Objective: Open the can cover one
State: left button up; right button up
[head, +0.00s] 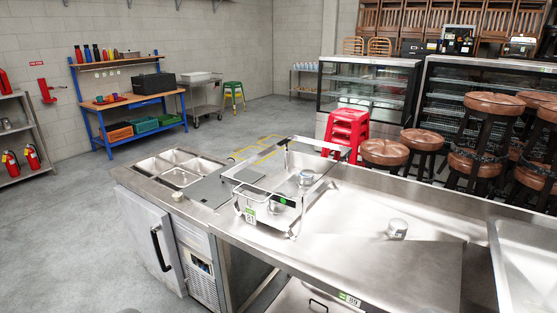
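A small silvery can (398,229) with a pale label stands upright on the steel counter, right of the middle. A second similar can (305,178) stands within the outline of a metal frame-like container (297,214) on the counter. I cannot tell whether it is inside or behind it. Both cans are too small to make out their covers clearly; I cannot tell whether either is open. Neither of my grippers can be made out in the head view.
The steel counter (350,262) has free room around the nearer can. A sink basin (530,262) lies at the right and food wells (178,165) at the left. Red stools (347,130) and brown-topped stools (424,140) stand behind the counter. Open floor lies left.

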aim_at(306, 172)
jog(key=u, duration=1.6)
jog(key=i, duration=1.05)
jog(key=z, duration=1.1)
